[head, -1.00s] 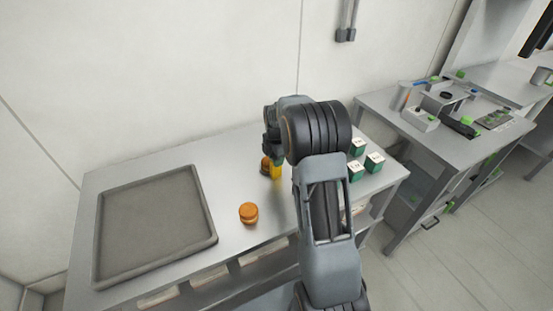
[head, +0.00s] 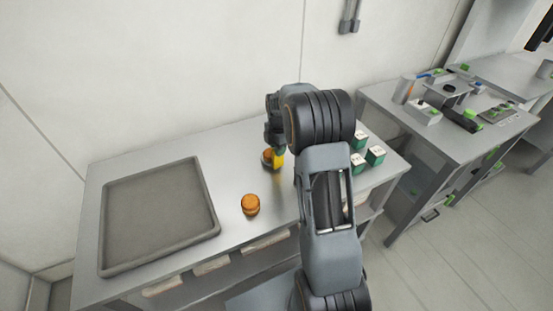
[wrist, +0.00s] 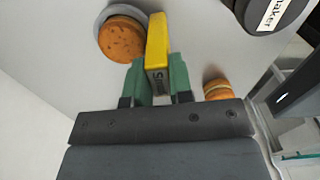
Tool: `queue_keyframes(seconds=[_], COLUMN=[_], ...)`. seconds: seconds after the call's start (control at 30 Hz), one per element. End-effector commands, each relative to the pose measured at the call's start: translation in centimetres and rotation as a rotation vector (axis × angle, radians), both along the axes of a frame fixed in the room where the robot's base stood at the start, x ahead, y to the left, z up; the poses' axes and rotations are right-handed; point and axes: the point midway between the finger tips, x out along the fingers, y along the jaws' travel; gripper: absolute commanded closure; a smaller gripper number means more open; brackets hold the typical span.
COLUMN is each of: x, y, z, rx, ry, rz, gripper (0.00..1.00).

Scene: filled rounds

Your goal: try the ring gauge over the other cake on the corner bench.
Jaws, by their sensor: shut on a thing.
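The ring gauge has a yellow handle (head: 279,160) with dark lettering; the handle also shows in the wrist view (wrist: 157,45). My gripper (wrist: 155,82) is shut on this handle with its green fingertips. A pale grey ring edge shows around one orange-brown cake (wrist: 122,38) at the upper left of the wrist view. In the head view that cake (head: 267,156) is beside the handle, with a grey band at its base. I cannot tell how far down the ring sits. The other cake (head: 250,205) stands nearer the bench's front edge, apart from the gauge; it also shows in the wrist view (wrist: 217,89).
A grey tray (head: 160,215) lies on the bench's left part. Several green boxes with white tops (head: 375,155) stand at the right. A dark object with a label ending in "maker" (wrist: 270,12) shows in the wrist view. A second bench (head: 455,140) holds various items.

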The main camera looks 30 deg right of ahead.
Motion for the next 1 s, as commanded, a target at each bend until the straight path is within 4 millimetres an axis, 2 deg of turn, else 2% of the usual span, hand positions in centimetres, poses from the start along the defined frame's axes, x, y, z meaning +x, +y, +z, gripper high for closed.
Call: queue_keyframes(seconds=[1.0], x=[0.0], y=[0.0], z=[5.6], rx=[-0.001], ry=[-0.002], rz=[0.0], gripper=[1.0])
